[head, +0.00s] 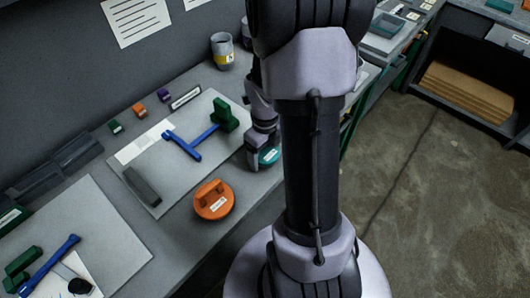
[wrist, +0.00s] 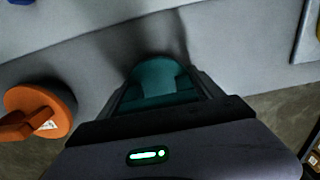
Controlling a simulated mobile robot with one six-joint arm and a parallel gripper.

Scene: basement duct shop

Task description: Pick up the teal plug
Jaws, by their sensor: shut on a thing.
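The teal plug (wrist: 155,75) is a round piece held between the fingers of my gripper (wrist: 160,95) in the wrist view. In the head view, the teal plug (head: 268,156) shows at the front edge of the grey bench, under my gripper (head: 262,150), partly hidden by the fingers and arm. My gripper is shut on it. I cannot tell whether the plug touches the bench or is raised above it.
An orange plug (head: 213,200) stands close by on the left; it also shows in the wrist view (wrist: 38,112). A grey board with a blue bar (head: 182,145) and green block (head: 224,115) lies behind. A tin (head: 222,51) stands near the wall. Open floor lies right.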

